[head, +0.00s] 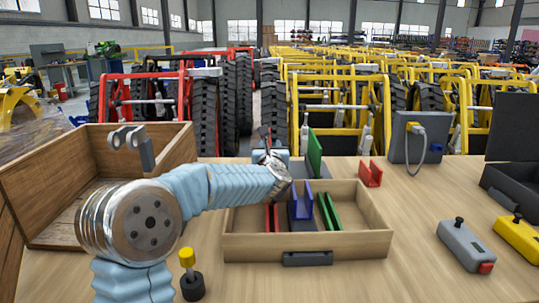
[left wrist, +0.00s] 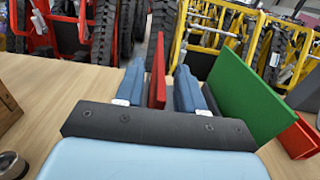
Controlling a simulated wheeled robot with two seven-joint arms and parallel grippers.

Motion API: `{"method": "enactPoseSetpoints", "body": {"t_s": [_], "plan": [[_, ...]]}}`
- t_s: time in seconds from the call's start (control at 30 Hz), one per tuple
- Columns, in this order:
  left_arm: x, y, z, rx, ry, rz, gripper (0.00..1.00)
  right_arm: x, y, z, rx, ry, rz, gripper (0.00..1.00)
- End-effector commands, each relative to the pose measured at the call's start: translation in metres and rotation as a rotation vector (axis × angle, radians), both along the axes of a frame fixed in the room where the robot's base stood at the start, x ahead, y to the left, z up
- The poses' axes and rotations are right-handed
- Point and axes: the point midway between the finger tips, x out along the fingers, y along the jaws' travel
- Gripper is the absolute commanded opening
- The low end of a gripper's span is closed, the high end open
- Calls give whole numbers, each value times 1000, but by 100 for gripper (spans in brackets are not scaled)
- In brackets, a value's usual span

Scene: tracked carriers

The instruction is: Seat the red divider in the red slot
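The red divider (left wrist: 157,85) is a thin upright plate between the two fingers of my left gripper (left wrist: 160,68) in the left wrist view. Gaps show on both sides of it, so the fingers look open around it. In the head view my left gripper (head: 270,152) is behind the open wooden tray (head: 351,246), and my arm hides most of the divider. The red slot (head: 271,217) stands at the left inside the tray. My right gripper is not in view.
Blue (head: 299,207) and green (head: 330,212) slots stand in the tray. A tall green divider (head: 314,152) stands behind it, near my left gripper. A red slotted block (head: 370,173) is right of that. A wooden box (head: 165,142) is at left.

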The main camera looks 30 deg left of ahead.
Motion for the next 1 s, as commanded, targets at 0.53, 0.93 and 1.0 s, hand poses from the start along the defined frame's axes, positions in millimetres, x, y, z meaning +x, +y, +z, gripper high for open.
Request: {"method": "enactPoseSetpoints", "body": {"t_s": [0.53,0.93,1.0], "plan": [[0,0,0,0,0,0,0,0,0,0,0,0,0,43],[0,-1,10,0,-1,0,0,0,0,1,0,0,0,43],[0,-1,19,-2,-3,0,0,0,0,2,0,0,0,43]]}}
